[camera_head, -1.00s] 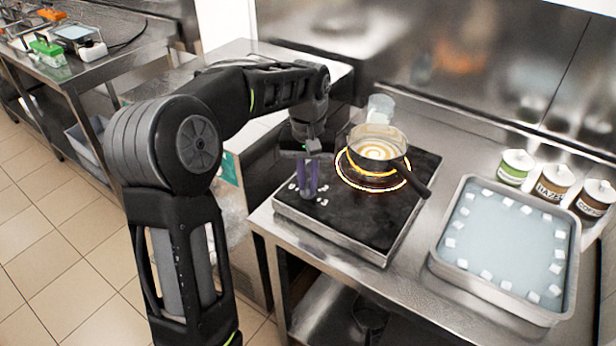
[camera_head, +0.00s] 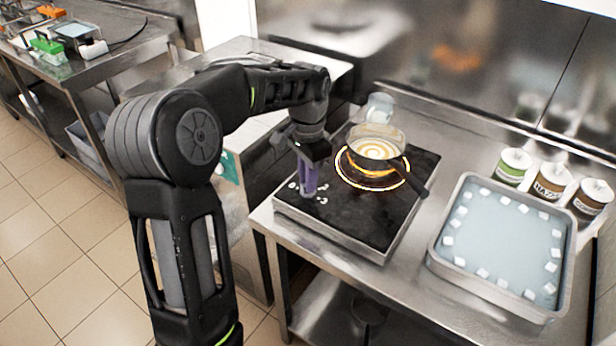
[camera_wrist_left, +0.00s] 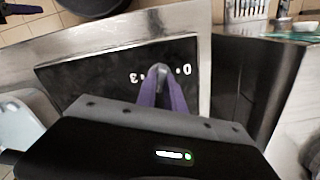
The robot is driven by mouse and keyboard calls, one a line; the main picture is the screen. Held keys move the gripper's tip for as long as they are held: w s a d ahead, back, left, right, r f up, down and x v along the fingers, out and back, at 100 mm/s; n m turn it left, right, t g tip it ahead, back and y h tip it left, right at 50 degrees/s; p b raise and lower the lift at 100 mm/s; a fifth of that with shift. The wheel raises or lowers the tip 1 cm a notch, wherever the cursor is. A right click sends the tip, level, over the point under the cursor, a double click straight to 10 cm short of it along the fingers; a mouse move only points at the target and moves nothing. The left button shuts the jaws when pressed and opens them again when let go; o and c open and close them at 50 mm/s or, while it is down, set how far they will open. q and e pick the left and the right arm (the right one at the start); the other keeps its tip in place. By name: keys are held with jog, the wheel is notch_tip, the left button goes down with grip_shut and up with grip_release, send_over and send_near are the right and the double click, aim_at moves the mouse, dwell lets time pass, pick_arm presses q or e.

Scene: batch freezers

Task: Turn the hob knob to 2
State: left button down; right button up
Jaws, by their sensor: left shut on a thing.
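The black hob (camera_head: 355,219) sits on the steel counter, with white numbers near its front left corner. My left gripper (camera_head: 308,186) points down at this corner, its purple fingers shut on the hob knob. In the left wrist view the purple fingers (camera_wrist_left: 162,88) close around the small grey knob (camera_wrist_left: 161,70). The digits 0 and 3 show on either side of it; other marks are hidden by the fingers. A pan (camera_head: 377,146) of pale liquid stands over the glowing orange ring (camera_head: 345,176). My right gripper is not in view.
A steel tray (camera_head: 436,257) of pale liquid with several white cubes stands right of the hob. Several labelled tins (camera_head: 551,183) stand behind it. A clear cup (camera_head: 380,107) is behind the pan, whose dark handle points right.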

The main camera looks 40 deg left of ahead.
pick_arm(q)
jog(key=shift+m, duration=0.6)
jog(key=c, duration=1.4)
grip_release()
jog(key=shift+c, duration=0.2)
notch_tip(320, 180, up, 8)
jog(key=shift+f, duration=0.1)
